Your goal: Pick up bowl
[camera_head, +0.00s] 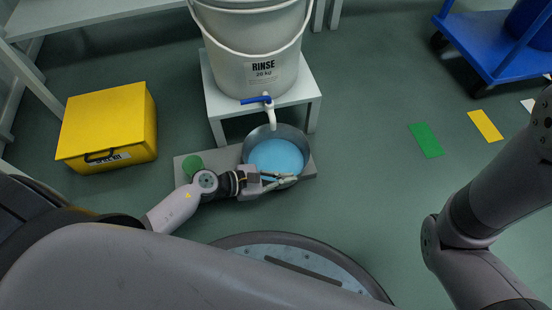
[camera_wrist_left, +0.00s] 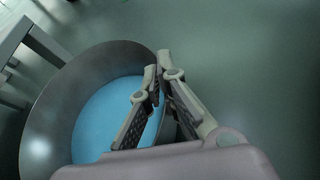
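The bowl (camera_head: 292,136) is round, grey and metallic, with a light blue fill inside. It sits on a low grey slab below the tap of the white bucket. My left gripper (camera_head: 289,181) is at the bowl's near rim. In the left wrist view the bowl (camera_wrist_left: 45,115) fills the left side. There the two fingers of my left gripper (camera_wrist_left: 161,68) straddle the wall, one inside and one outside, with tips close together on the rim. The underside of the bowl is hidden. My right gripper is out of view; only the right arm's links show.
The white "RINSE" bucket (camera_head: 250,50) with a blue-handled tap (camera_head: 268,103) stands on a white stand (camera_head: 311,92) behind the bowl. The slab (camera_head: 225,156) carries a green disc (camera_head: 192,165). A yellow box (camera_head: 108,125) is left; a blue cart (camera_head: 490,45) is far right.

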